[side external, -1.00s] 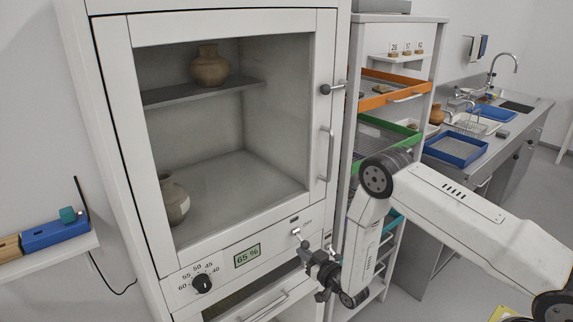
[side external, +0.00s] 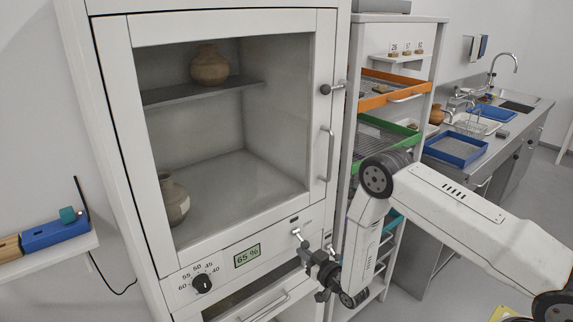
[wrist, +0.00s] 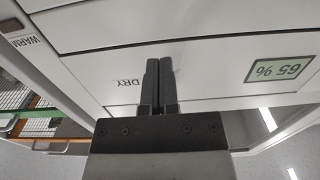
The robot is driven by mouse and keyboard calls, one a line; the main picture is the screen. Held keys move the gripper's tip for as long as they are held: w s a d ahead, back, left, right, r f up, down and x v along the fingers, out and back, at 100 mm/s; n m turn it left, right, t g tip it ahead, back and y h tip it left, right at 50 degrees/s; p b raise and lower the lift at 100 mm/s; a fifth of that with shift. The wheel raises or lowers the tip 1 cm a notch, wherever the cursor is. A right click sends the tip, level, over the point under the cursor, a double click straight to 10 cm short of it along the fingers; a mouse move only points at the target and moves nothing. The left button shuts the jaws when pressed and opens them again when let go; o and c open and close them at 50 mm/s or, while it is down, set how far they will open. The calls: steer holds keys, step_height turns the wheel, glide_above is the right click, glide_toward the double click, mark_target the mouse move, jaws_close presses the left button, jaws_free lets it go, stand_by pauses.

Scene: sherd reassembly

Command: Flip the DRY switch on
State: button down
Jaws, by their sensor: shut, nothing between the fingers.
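The DRY switch (side external: 296,231) is a small pale toggle on the cabinet's lower control panel, right of the 65 % display (side external: 247,256). My gripper (side external: 301,243) is shut and empty, with its fingertips just below the switch in the side view. I cannot tell whether they touch it. In the wrist view, which is upside down, the shut fingers (wrist: 160,66) point at the white panel beside the DRY label (wrist: 128,83). The switch itself is hidden there behind the fingers, and its position is not clear.
A humidity dial (side external: 202,284) sits at the panel's left. The glass door with its handle (side external: 327,154) is closed above, with pots inside. A drawer handle (side external: 265,306) is below. A shelf rack with an orange tray (side external: 393,94) stands to the right.

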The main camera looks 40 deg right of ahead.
mark_target(307, 244)
steer(key=shift+r, duration=0.4)
steer(key=shift+r, duration=1.7)
steer(key=shift+s, duration=0.1)
steer(key=s, duration=0.7)
steer(key=shift+s, duration=0.4)
stand_by(1.1)
stand_by(0.3)
